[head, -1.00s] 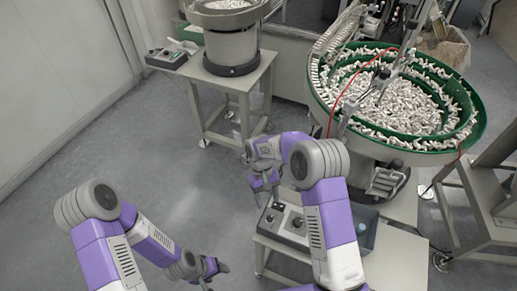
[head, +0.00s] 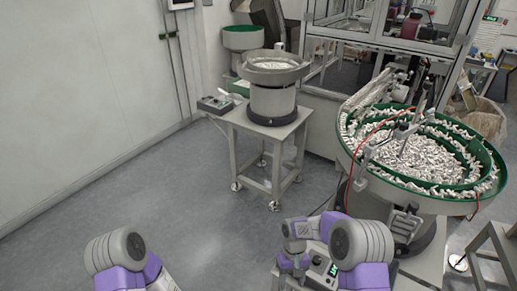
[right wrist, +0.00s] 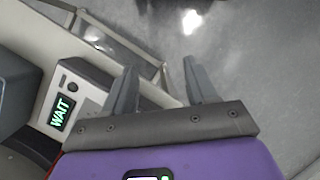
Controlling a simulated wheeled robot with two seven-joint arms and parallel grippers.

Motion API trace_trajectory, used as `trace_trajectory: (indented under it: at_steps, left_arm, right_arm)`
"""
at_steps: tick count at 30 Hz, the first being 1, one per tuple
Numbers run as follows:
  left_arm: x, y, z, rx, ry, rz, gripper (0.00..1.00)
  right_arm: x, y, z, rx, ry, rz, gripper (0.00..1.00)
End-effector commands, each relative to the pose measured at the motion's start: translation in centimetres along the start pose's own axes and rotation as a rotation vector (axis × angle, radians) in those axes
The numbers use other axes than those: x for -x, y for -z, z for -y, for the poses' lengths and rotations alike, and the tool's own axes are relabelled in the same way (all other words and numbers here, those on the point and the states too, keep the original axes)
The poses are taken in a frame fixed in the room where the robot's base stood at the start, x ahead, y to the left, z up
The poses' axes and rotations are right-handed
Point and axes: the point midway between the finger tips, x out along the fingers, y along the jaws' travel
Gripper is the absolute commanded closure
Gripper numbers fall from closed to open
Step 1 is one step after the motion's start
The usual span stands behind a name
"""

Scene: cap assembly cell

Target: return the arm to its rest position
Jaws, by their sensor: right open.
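My right arm, purple and grey, comes in at the bottom right of the head view. Its gripper (head: 292,268) points down near the bottom edge, beside a control box. In the right wrist view the gripper (right wrist: 160,84) has its two grey fingers spread apart with nothing between them. Floor and part of a stand's frame show beyond the fingers. My left arm shows only as its elbow and nearby links at the bottom left of the head view. The left gripper is out of the picture.
The control box (right wrist: 75,95) with a green "WAIT" display is close to the right gripper. A green-rimmed feeder bowl (head: 480,190) full of white parts stands at the right. A smaller feeder (head: 273,98) stands on a table (head: 262,128) behind. The floor at left is clear.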

Motion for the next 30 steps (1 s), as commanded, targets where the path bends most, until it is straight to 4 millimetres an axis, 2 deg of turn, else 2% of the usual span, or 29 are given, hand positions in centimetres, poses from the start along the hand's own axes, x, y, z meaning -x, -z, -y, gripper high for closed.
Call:
trace_trajectory:
  at_steps: [8,12,16,19,24,30]
  left_arm:
    - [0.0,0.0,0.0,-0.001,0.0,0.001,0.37]
    - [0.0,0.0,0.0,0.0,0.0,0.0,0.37]
    - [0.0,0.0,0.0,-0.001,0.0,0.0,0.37]
    - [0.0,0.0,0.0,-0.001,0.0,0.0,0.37]
    - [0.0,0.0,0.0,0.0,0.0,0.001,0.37]
    - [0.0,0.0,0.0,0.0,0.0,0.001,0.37]
  right_arm:
    - [-5.9,-2.0,1.1,-0.038,0.135,-0.077,0.43]
    - [-9.5,-4.2,2.1,-0.093,0.225,-0.144,0.43]
    - [-12.2,-6.9,3.0,-0.176,0.3,-0.227,0.43]
    - [-13.5,-9.1,3.5,-0.24,0.333,-0.286,0.43]
    - [-14.3,-11.6,3.6,-0.321,0.351,-0.356,0.43]
    - [-14.4,-12.5,3.6,-0.348,0.353,-0.383,0.43]
